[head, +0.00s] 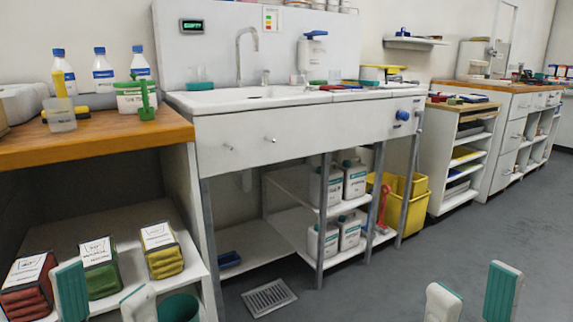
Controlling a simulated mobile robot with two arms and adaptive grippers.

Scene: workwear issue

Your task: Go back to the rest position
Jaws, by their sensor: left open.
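My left gripper (103,280) shows at the bottom left of the head view, its two white fingers with green pads standing apart and nothing between them. It is in front of the low shelf with the glove packs. My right gripper (474,279) shows at the bottom right, its fingers also apart and empty, over the grey floor. The lower parts of both grippers are cut off by the frame's bottom edge.
A wooden-topped counter (100,135) with bottles stands at the left, above red, green and yellow glove packs (162,250). A white sink unit (300,135) fills the middle. A floor drain (268,297) lies ahead. The right floor is clear.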

